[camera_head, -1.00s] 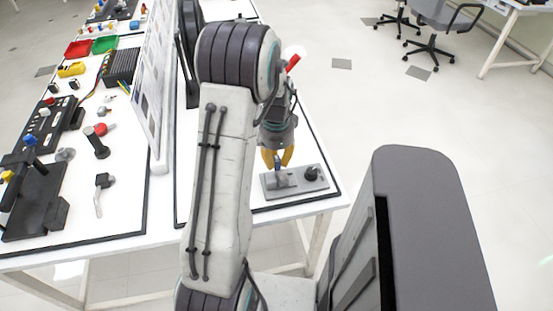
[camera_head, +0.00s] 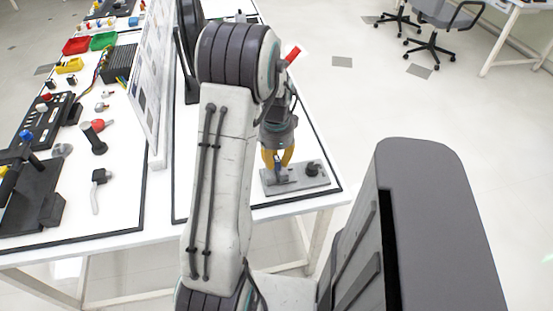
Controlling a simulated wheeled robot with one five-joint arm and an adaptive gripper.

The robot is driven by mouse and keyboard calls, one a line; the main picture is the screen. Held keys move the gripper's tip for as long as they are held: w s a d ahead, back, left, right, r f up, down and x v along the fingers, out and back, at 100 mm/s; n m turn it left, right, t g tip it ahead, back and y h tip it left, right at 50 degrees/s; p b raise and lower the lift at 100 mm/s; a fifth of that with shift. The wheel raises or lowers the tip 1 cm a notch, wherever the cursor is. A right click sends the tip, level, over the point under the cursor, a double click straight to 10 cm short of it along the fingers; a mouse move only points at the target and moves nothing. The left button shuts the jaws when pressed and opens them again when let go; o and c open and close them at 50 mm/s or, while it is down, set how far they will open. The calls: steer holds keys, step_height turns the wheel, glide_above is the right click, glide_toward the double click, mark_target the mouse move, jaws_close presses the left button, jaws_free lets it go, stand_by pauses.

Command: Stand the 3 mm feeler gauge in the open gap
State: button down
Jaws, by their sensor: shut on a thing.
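My gripper (camera_head: 279,166) has yellow fingers and points down over the left part of a small grey plate (camera_head: 300,184) near the table's front right corner. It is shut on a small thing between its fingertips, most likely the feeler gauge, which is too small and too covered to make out. A grey block stands on the plate just under the fingertips. A dark round knob (camera_head: 312,169) stands on the plate's right part. The open gap cannot be made out from here.
A white upright panel (camera_head: 152,85) divides the table left of my arm. Beyond it lie a black rack (camera_head: 45,120), a red-topped knob (camera_head: 97,128), and red (camera_head: 77,46) and green (camera_head: 104,41) trays. The white surface behind the plate is clear.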

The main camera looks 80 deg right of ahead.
steer(key=c, duration=1.2)
jaws_free()
steer(key=shift+o, duration=0.2)
step_height(320, 180, up, 12)
steer(key=shift+a, duration=0.1)
